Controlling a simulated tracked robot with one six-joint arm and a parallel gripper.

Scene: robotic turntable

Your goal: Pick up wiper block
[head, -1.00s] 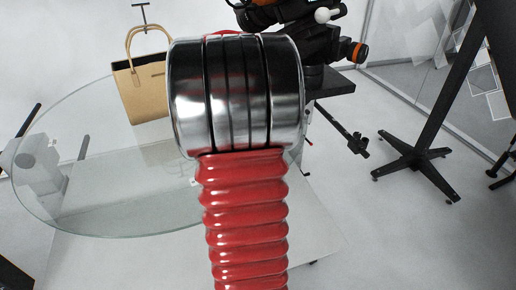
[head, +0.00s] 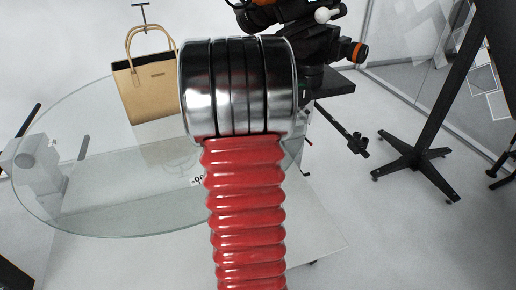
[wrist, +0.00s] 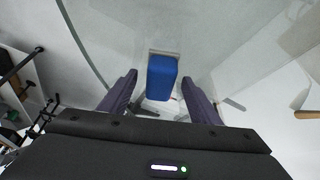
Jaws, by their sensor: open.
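The wiper block, a blue block (wrist: 161,77) with a pale edge along its top, shows in the middle of the wrist view. It appears to be on or over the glass turntable (head: 95,225). My gripper (wrist: 158,82) is open in the wrist view, with one dark finger on each side of the block's lower part. I see gaps between the fingers and the block; how far above it they are I cannot tell. In the head view my red and chrome arm covers the middle, and neither the block nor my gripper shows.
A tan handbag (head: 151,90) stands on the glass at the back. A camera on a black mount (head: 320,45) is behind my arm. A black stand (head: 420,160) is on the floor at the right. The near left of the glass is clear.

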